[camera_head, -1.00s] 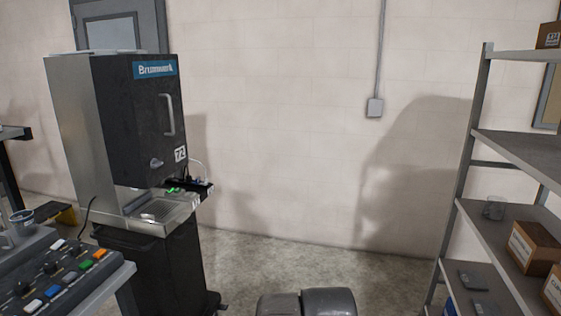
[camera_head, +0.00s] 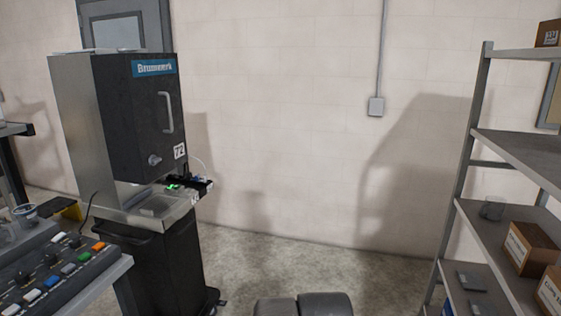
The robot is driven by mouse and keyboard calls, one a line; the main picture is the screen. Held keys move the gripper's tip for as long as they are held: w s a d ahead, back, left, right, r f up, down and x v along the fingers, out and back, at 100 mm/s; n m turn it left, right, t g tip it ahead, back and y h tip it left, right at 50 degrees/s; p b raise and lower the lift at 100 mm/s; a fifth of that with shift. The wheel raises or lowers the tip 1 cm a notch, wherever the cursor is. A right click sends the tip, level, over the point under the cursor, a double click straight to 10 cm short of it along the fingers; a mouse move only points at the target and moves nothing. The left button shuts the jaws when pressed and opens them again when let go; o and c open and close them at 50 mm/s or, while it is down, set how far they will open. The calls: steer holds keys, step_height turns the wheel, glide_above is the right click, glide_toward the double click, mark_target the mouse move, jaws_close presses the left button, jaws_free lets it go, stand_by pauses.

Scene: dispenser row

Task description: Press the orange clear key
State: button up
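An orange key (camera_head: 99,246) sits at the far right end of the upper row on a dark control panel (camera_head: 65,293) at the lower left. I take the orange key as the clear key, but no label is legible. My gripper is not visible. Only rounded dark parts at the bottom centre show, which seem to be my own body.
A dark dispenser (camera_head: 132,115) on a black cabinet (camera_head: 165,262) stands behind the panel. A metal shelf rack (camera_head: 478,134) with boxes (camera_head: 530,248) is at the right.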

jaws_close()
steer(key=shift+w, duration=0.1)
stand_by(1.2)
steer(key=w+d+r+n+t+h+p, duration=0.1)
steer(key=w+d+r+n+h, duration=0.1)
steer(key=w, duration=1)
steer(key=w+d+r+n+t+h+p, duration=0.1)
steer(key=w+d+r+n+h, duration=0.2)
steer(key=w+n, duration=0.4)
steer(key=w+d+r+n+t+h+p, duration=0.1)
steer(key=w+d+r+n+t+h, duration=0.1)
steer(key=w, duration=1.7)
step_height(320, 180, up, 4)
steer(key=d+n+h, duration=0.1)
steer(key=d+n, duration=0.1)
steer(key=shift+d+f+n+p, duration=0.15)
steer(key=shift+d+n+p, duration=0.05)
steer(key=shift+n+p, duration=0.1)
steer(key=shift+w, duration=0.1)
